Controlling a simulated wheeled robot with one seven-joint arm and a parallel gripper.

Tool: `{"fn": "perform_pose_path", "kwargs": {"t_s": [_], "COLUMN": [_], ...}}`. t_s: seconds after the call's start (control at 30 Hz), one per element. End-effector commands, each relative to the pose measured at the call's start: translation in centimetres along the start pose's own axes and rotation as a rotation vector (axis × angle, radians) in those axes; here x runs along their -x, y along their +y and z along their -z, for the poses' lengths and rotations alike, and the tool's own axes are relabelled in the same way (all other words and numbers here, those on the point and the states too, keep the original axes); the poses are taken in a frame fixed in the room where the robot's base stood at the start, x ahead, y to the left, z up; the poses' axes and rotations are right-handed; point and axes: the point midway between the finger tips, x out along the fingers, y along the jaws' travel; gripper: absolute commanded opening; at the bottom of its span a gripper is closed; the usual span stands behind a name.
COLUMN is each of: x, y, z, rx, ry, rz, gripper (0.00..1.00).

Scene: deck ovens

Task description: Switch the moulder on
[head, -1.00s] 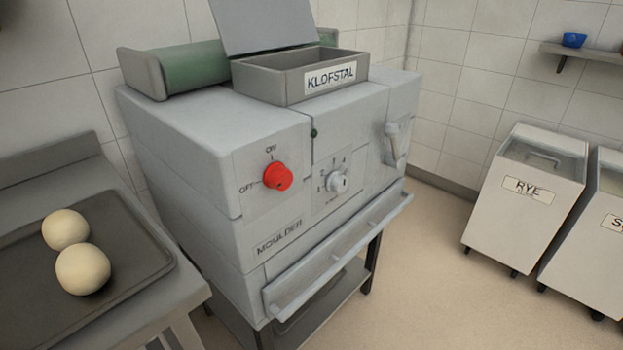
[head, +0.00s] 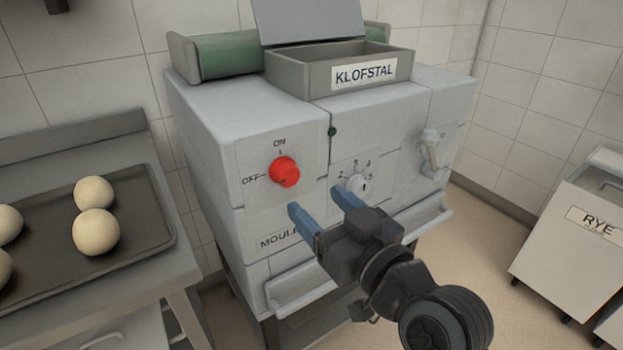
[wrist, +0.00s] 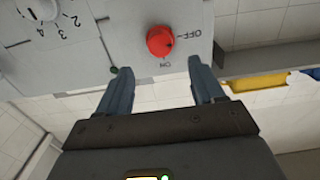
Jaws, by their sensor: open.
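The moulder (head: 215,135) is a pale grey machine with a red knob (head: 285,172) on its front. ON is printed above the knob and OFF to its left. I cannot tell which label the knob points to. The wrist view shows the red knob (wrist: 160,41) beyond and between my fingertips, not touched. A small dark green dot (head: 332,131) sits up and right of the knob; I cannot tell whether it is lit. My gripper (head: 319,201) is open and empty, its blue fingers in front of the panel, below and right of the knob in the head view.
A grey numbered dial (head: 358,186) is right of the knob, with a lever (head: 430,152) further right. A ledge (head: 300,290) juts out below. A tray (head: 130,262) with several dough balls lies on the left table. A RYE bin (head: 555,250) stands right.

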Motion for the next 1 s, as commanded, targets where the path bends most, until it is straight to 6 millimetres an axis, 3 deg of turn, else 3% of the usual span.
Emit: {"fn": "perform_pose_path", "kwargs": {"t_s": [0.6,1.0], "x": [-7.4,-8.1], "y": [-0.2,-0.1], "z": [0.4,0.3], "rx": [0.002,0.003], "ry": [0.003,0.002], "rz": [0.007,0.006], "gripper": [0.67,0.66]}}
